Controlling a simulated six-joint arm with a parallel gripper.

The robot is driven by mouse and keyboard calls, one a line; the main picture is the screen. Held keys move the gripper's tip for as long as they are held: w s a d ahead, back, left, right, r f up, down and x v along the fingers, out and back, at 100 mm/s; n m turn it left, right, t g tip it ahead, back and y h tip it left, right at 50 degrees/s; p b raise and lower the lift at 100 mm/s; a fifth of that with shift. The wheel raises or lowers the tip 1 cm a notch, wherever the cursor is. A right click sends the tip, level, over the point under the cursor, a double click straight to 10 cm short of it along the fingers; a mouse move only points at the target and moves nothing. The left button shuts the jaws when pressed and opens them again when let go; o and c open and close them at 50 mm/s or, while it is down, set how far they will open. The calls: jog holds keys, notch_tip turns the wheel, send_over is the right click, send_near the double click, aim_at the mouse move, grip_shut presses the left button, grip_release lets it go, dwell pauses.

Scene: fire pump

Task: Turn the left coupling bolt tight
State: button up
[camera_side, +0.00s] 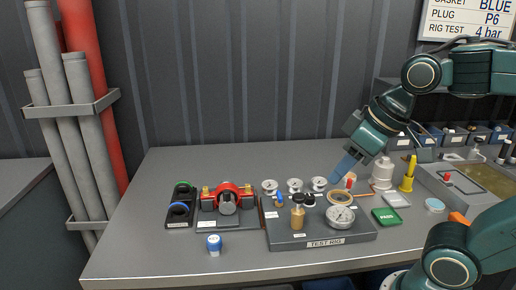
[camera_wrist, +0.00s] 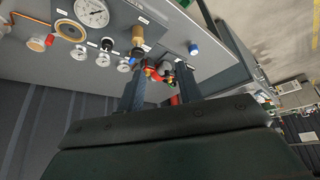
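The red coupling (camera_side: 228,190) sits on a grey stand on the bench, around a grey round part. The left coupling bolt (camera_side: 206,192) is brass and stands at the coupling's left side; a second brass bolt (camera_side: 248,188) is at its right. My gripper (camera_side: 341,171) is well to the right of the coupling and above the bench, touching nothing. In the wrist view the two fingers are apart with nothing between them, and the coupling (camera_wrist: 161,70) shows small beyond the gap. Which brass bolt is which is hard to tell there.
The test rig (camera_side: 318,243) with its gauge (camera_side: 340,216) and a brass fitting (camera_side: 297,212) lies between my gripper and the coupling. A blue-capped part (camera_side: 214,243) stands in front. A black tray with rings (camera_side: 181,207) is left. The front left of the bench is clear.

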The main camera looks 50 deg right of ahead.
jog(key=w+r+n, duration=0.2)
jog(key=w+r, duration=0.1)
jog(key=w, duration=0.7)
jog(key=n+g+y, duration=0.2)
jog(key=n+y, duration=0.1)
jog(key=n, duration=0.3)
send_over(206, 188)
jog(key=s+d, duration=0.4)
notch_tip(206, 188, down, 9)
jog(key=shift+w+d+f, duration=0.1)
jog(key=x, duration=1.3)
jog(key=shift+f, duration=0.4)
jog(key=shift+c, duration=0.3)
grip_shut()
